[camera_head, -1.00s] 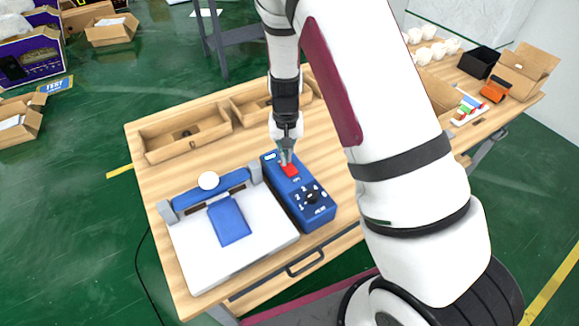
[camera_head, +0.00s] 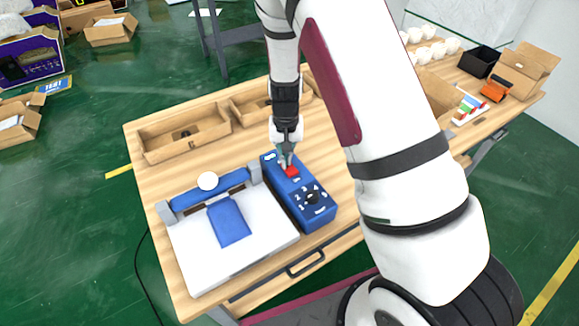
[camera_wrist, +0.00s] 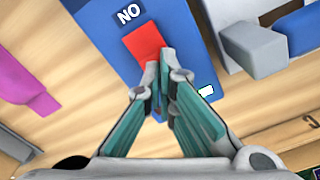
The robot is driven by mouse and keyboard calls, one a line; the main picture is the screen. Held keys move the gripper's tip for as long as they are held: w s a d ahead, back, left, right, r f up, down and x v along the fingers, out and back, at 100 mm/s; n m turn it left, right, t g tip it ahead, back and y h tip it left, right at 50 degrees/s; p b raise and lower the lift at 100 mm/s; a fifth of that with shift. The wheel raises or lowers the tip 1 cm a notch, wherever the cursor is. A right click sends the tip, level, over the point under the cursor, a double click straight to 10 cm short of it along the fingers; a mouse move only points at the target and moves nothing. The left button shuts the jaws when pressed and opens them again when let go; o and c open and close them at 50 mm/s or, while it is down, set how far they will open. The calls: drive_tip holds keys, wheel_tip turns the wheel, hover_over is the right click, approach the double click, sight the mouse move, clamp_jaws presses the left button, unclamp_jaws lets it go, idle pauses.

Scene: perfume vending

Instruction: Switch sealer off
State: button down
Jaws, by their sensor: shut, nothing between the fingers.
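The sealer's blue control box (camera_head: 307,207) stands on the wooden table, with a black dial (camera_head: 311,198) ringed by numbers. Its red switch (camera_head: 291,171) lies on the top face near the far end. In the wrist view the red switch (camera_wrist: 144,42) sits beside a label that appears upside down. My gripper (camera_head: 285,163) is shut and empty, pointing down at the switch. In the wrist view my fingertips (camera_wrist: 159,68) overlap the switch's near edge; I cannot tell whether they touch it. The white sealer bed (camera_head: 192,259) with a blue pad (camera_head: 229,222) is left of the box.
Open cardboard trays (camera_head: 186,133) lie along the table's back edge. A black box (camera_head: 478,62), an orange item (camera_head: 497,90) and white cups (camera_head: 437,50) are at the right. A grey sealer bracket (camera_wrist: 253,49) is close by in the wrist view.

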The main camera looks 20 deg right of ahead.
drive_tip(key=shift+f, duration=0.1)
drive_tip(key=shift+r+p, duration=1.05)
drive_tip(key=shift+r, duration=2.45)
drive_tip(key=shift+r, duration=0.25)
wheel_tip(320, 180, up, 10)
drive_tip(key=t, duration=0.1)
hover_over(286, 171)
drive_tip(key=s+r+n+t+y, duration=0.1)
drive_tip(key=s+r, duration=0.2)
drive_tip(key=r, duration=0.3)
drive_tip(key=s+r+n, duration=0.1)
drive_tip(key=s+r, duration=0.3)
drive_tip(key=r, duration=0.1)
drive_tip(key=s+r+n+t, duration=0.1)
drive_tip(key=s+r, duration=0.3)
drive_tip(key=s, duration=0.4)
drive_tip(key=s+d+r+t+h, duration=0.1)
drive_tip(key=s+r+t, duration=0.1)
drive_tip(key=s+r, duration=0.3)
drive_tip(key=s, duration=0.4)
drive_tip(key=shift+s+r+n+t, duration=0.15)
drive_tip(key=shift+s+n+t, duration=0.15)
drive_tip(key=shift+n, duration=0.1)
